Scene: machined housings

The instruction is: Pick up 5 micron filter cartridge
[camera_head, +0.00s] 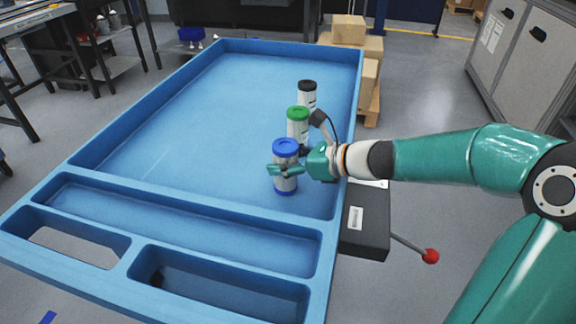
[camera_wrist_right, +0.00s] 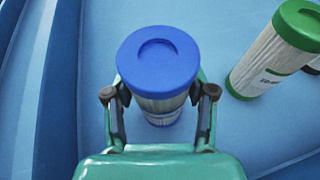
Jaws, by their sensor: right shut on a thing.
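Three white filter cartridges stand upright in a row near the right wall of the blue tray. The nearest has blue caps (camera_head: 286,148), the middle one a green cap (camera_head: 298,113), and the far one a black cap (camera_head: 307,86). My right gripper (camera_head: 287,169) is shut around the body of the blue-capped cartridge. The wrist view shows its fingers on both sides of this cartridge (camera_wrist_right: 158,65), below the top cap. The green-capped cartridge (camera_wrist_right: 275,50) stands apart to the right there; its label is too small to read surely. My left gripper is not in view.
The blue tray (camera_head: 222,47) has a wide empty floor left of the cartridges and divided compartments at the front. A dark box with a red-knobbed lever (camera_head: 430,256) sits outside its right wall. Cardboard boxes (camera_head: 348,29) stand behind it.

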